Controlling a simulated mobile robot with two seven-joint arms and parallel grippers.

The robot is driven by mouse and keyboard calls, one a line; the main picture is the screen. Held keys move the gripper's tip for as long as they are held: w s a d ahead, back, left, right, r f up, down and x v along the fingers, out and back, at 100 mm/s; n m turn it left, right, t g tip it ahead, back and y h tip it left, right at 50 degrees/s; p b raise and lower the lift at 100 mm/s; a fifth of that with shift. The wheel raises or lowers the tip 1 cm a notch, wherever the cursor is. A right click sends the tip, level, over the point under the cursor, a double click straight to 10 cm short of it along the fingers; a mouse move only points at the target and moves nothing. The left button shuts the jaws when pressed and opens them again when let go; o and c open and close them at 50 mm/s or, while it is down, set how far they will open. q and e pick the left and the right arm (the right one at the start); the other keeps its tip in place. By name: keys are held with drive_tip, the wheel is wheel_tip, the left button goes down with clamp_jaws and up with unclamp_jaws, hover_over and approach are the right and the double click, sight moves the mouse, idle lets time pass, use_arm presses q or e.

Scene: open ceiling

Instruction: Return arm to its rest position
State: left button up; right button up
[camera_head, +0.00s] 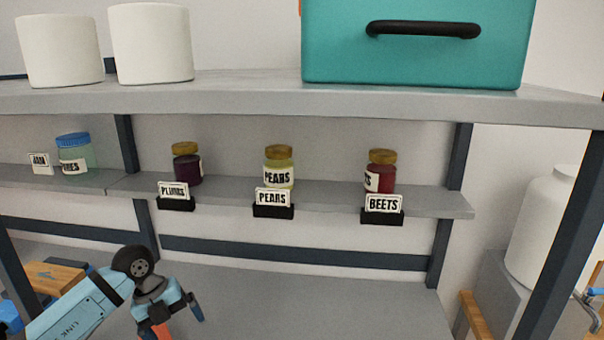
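My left arm comes in from the lower left in light blue and black. Its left gripper (172,318) hangs over the grey lower surface, below the jar shelf and apart from the jars. Its two fingers look spread apart. A small orange-red patch (162,331) shows by the fingers at the bottom edge; I cannot tell whether it is part of the gripper or a thing beneath it. My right gripper is not in view.
On the middle shelf (330,193) stand a plums jar (187,168), a pears jar (278,170), a beets jar (381,175) and a blue-lidded jar (75,153), with label cards. Above are white canisters (151,45) and a teal box (415,60). The lower surface (310,305) is clear right of the gripper.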

use_arm(q)
drive_tip(key=s+d+r+n+t+h+p, duration=0.25)
drive_tip(key=s+d+t+h, duration=0.2)
drive_tip(key=d+h, duration=0.35)
drive_tip(key=s+d+r+n+t+h+p, duration=0.25)
drive_tip(key=s+d+h, duration=0.25)
drive_tip(key=d+h, duration=0.3)
drive_tip(key=s+a+f+n+t+y+p, duration=0.2)
drive_tip(key=s+f+n+y, duration=0.5)
drive_tip(key=n, duration=0.4)
drive_tip(key=s+a+f+n+t+y+p, duration=0.2)
drive_tip(key=s+a+f+n+y+p, duration=0.1)
drive_tip(key=s+f+n+y, duration=0.5)
drive_tip(key=a+f+n+y, duration=0.1)
drive_tip(key=n, duration=0.2)
drive_tip(key=shift+a+y, duration=0.25)
drive_tip(key=shift+y, duration=0.15)
drive_tip(key=shift+s+f, duration=0.1)
drive_tip(key=shift+s, duration=0.05)
